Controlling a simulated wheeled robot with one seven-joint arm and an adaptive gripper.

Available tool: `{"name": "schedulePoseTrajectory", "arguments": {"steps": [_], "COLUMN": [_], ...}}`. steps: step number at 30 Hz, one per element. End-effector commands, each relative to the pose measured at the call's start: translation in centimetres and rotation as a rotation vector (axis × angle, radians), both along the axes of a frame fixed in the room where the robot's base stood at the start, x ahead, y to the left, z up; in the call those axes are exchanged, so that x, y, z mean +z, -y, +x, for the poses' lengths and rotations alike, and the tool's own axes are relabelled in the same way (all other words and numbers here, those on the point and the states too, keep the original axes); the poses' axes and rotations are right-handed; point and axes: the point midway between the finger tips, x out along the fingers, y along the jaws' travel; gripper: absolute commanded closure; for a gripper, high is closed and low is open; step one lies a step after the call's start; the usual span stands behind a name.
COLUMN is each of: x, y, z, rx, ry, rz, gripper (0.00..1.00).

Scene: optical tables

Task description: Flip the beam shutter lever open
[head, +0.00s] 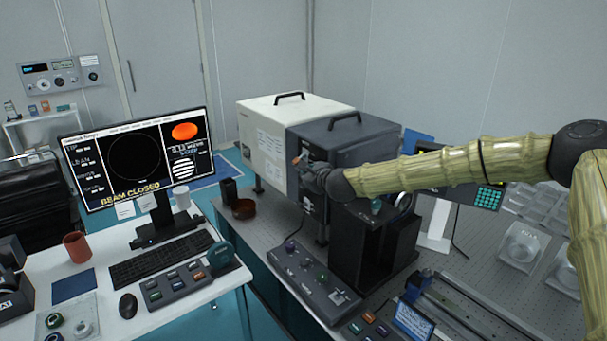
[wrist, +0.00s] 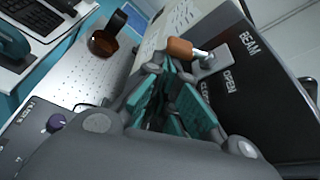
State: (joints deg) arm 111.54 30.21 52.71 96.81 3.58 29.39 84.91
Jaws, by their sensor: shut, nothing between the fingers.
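The beam shutter lever has an orange-brown knob (wrist: 180,48) on a short metal shaft, fixed to a bracket on the dark box (wrist: 265,95). Words reading BEAM, OPEN and a partly hidden CLOSED are printed on the panel beside it. The knob also shows small in the head view (head: 296,160), at the box's front left. My gripper (wrist: 168,68) is shut and empty, its fingertips close beside the knob; I cannot tell whether they touch. In the head view my gripper (head: 306,168) is at the box front. The monitor (head: 138,158) reads BEAM CLOSED.
A white box (head: 262,140) adjoins the dark box. A black block (head: 372,245) stands below my arm, and a control box with knobs (head: 312,272) sits in front.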

Motion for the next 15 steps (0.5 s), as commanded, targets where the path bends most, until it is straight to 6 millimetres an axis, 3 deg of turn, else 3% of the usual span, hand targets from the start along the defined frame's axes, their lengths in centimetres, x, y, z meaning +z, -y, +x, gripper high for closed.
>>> {"name": "schedulePoseTrajectory", "arguments": {"steps": [15], "x": [0.08], "y": [-0.5], "z": [-0.35], "rx": [0.001], "ry": [-0.079], "rz": [0.109], "gripper": [1.0]}}
